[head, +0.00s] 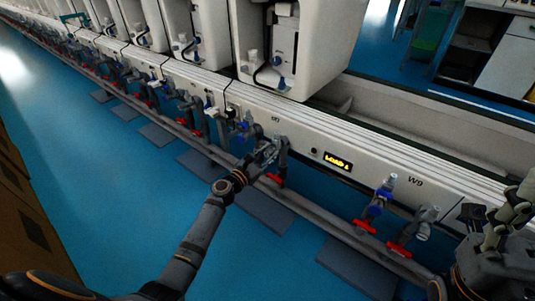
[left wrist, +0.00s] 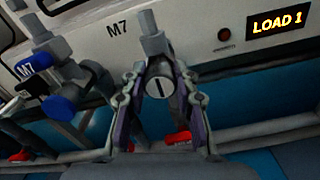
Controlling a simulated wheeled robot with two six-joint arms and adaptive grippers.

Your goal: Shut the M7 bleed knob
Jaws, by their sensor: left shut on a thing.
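The grey bleed knob (left wrist: 160,88) sits below the M7 label on the white panel in the left wrist view. Its round face points at the camera and bears a dark, nearly upright slot. My left gripper (head: 266,152) reaches the M7 fittings in the head view. In the left wrist view, the two fingers of my left gripper (left wrist: 160,75) are closed on the knob from both sides. The fingers hide the knob's sides. My right gripper (head: 508,212) is at the right edge of the head view, away from the knob; its jaws are unclear.
Blue knobs, one marked M7 (left wrist: 33,64), sit left of the gripper. A red handle (head: 273,178) lies just below. A lit display (head: 337,161) is right of the valve. Blue floor (head: 110,185) is open on the left.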

